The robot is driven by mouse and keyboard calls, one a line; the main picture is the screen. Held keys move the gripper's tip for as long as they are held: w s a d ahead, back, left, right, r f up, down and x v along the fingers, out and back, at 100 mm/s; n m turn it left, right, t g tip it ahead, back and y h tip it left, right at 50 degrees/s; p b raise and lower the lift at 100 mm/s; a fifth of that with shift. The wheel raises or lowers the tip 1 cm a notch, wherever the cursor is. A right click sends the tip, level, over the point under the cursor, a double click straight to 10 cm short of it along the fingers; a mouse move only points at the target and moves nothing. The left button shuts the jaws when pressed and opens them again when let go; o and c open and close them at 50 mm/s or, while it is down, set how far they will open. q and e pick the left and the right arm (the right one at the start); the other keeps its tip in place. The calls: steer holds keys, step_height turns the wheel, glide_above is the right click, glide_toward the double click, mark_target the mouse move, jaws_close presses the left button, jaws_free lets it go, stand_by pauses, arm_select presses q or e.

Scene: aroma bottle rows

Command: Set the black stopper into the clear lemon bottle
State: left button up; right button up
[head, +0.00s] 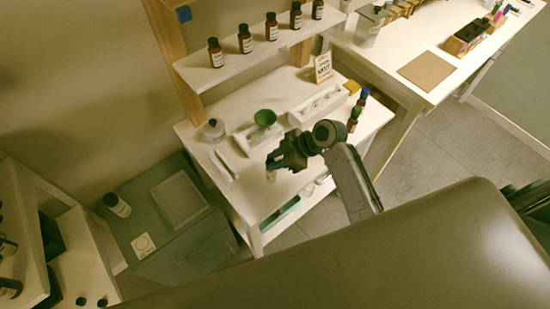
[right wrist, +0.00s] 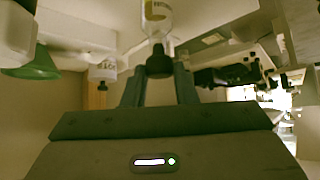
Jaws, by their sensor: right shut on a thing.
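My right gripper (head: 278,163) is over the front left part of the white worktable. It also shows in the right wrist view (right wrist: 159,76), shut on the black stopper (right wrist: 158,62). The clear lemon bottle (right wrist: 158,14), with a yellow mark on its label, is straight beyond the fingertips, its narrow neck pointing at the stopper. Stopper and neck meet in the picture; I cannot tell how far the stopper is in. In the head view the gripper mostly hides both. My left gripper is not in view.
A green funnel (head: 264,117), a white rack (head: 318,104) and a clear round bottle (head: 214,128) stand behind my gripper. Brown bottles line the shelf (head: 240,66) above. Small brown bottles with coloured caps (head: 355,112) stand to the right. A grey-green cabinet (head: 170,225) is at left.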

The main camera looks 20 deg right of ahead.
steer(key=shift+f+b, duration=0.3)
steer(key=shift+f, duration=0.3)
steer(key=o, duration=1)
steer(key=shift+o, duration=0.2)
steer(key=b+v, duration=0.3)
steer(key=v, duration=0.7)
steer(key=shift+d+r, duration=0.25)
steer(key=shift+d, duration=0.05)
steer(key=shift+s, duration=0.1)
